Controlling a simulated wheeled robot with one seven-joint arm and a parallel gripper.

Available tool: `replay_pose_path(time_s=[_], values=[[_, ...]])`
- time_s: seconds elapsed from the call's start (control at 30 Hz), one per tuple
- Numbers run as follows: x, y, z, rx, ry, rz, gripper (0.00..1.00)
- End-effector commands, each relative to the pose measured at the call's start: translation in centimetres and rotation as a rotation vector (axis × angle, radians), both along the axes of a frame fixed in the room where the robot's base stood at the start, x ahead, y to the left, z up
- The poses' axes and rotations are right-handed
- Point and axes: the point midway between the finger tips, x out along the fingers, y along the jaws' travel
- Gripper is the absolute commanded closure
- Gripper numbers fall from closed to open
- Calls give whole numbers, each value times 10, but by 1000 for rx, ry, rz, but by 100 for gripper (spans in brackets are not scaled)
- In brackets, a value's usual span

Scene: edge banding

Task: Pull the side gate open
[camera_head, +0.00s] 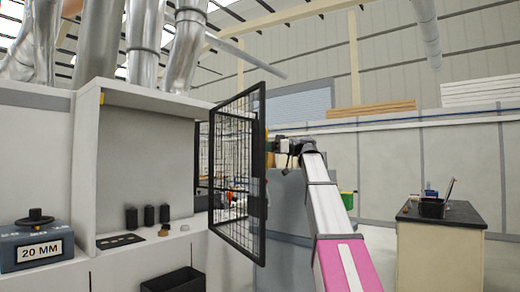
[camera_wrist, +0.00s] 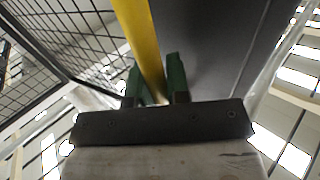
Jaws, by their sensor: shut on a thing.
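The side gate (camera_head: 259,190) is a black-framed wire mesh panel at the right end of the pale cabinet. It stands swung out at an angle from the cabinet, its thick edge post toward me. My gripper (camera_head: 270,144) is at the far side of that post, its fingers mostly hidden there. In the wrist view, the green fingers of my gripper (camera_wrist: 154,88) are shut on a yellow bar (camera_wrist: 136,28), which looks like the gate's handle. The gate's mesh (camera_wrist: 62,40) shows to the left of it.
A black bin (camera_head: 175,282) is below the shelf. A dark-topped desk (camera_head: 440,215) stands at the right, with open floor before it.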

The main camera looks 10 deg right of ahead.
Motion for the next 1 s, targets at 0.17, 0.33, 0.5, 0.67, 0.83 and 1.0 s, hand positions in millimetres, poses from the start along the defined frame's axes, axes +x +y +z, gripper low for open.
replay_pose_path(time_s=[0.17, 0.33, 0.5, 0.67, 0.83, 1.0], values=[[-12, -1, -3, -3, 2, 19, 100], [-11, -1, -3, -3, 2, 20, 73], [-9, -1, -2, -4, 1, 19, 58], [-6, -1, -2, -4, 1, 17, 58], [-4, -2, -1, -4, 1, 16, 58], [-4, -19, -1, -3, 1, 13, 58]])
